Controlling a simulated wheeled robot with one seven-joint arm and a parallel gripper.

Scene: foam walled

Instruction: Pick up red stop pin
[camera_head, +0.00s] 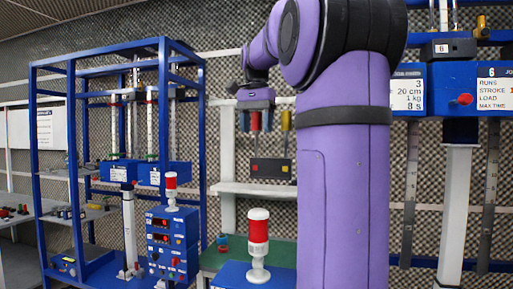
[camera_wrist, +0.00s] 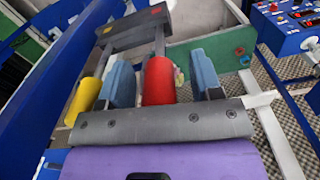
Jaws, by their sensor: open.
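The red stop pin shows in the wrist view as a thick red handle (camera_wrist: 159,80) on a grey shaft. My gripper (camera_wrist: 161,70) is open, with one blue-grey finger on each side of the handle. A gap shows between the handle and each finger. In the head view the red handle (camera_head: 255,121) is just below my gripper (camera_head: 255,108), at the back wall. A yellow-handled pin (camera_wrist: 85,98) stands beside the red one, outside the fingers; it also shows in the head view (camera_head: 286,120). The shafts run to a dark block (camera_head: 270,167) with coloured dots.
A white shelf (camera_head: 245,190) lies below the block. A blue frame (camera_head: 165,110) stands left. A red-and-white beacon (camera_head: 258,240) stands in front, and another (camera_head: 171,188) on a blue control box. Blue machine boxes (camera_head: 435,85) are at right. A blue beam (camera_wrist: 50,70) runs close by.

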